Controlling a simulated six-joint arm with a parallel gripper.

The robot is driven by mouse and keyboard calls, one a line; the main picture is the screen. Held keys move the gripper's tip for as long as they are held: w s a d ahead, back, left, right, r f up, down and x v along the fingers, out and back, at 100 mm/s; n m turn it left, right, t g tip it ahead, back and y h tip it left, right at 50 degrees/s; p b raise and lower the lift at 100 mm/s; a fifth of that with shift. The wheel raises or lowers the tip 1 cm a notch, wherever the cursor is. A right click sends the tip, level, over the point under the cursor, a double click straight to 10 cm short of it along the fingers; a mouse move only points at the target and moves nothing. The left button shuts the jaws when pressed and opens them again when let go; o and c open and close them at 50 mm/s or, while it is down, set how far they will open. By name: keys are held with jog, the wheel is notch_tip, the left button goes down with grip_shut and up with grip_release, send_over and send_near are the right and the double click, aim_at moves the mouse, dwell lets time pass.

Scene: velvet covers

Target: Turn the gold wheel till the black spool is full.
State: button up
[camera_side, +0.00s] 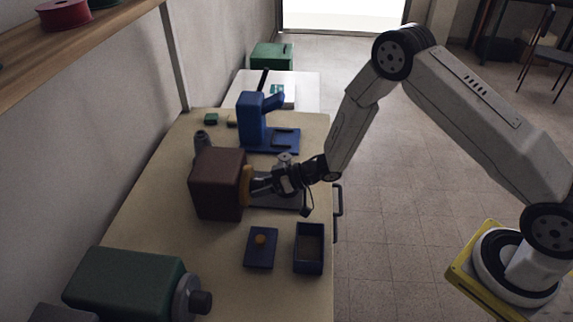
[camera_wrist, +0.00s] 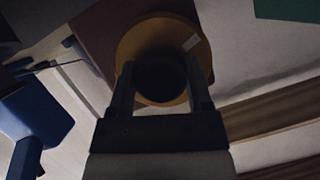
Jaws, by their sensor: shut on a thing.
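The gold wheel (camera_side: 247,185) sits on the right face of a brown box (camera_side: 217,186) on the table. In the wrist view the gold wheel (camera_wrist: 130,45) has a dark round middle and a small pale mark near its upper right rim. My gripper (camera_side: 260,184) reaches it from the right. In the wrist view my gripper (camera_wrist: 161,80) has one finger on each side of the wheel's middle part, shut on it. A dark grey cylinder (camera_side: 201,141) stands behind the box; I cannot tell whether it is the black spool or how full it is.
A blue stand (camera_side: 252,120) is behind the box. A blue lid with an orange knob (camera_side: 261,247) and an open blue box (camera_side: 309,249) lie in front. A green machine (camera_side: 125,283) fills the near left. A shelf (camera_side: 85,45) hangs along the wall.

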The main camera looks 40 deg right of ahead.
jog(key=m+g+y, duration=0.1)
jog(key=m+y, duration=0.1)
jog(key=m, duration=0.2)
jog(key=m+y, duration=0.1)
jog(key=m, duration=0.1)
jog(key=m+y, duration=0.1)
jog(key=m, duration=0.2)
jog(key=shift+g+y, duration=0.4)
dwell(0.5)
jog(key=o, duration=1.3)
jog(key=shift+d, duration=0.15)
jog(key=shift+v, duration=3.8)
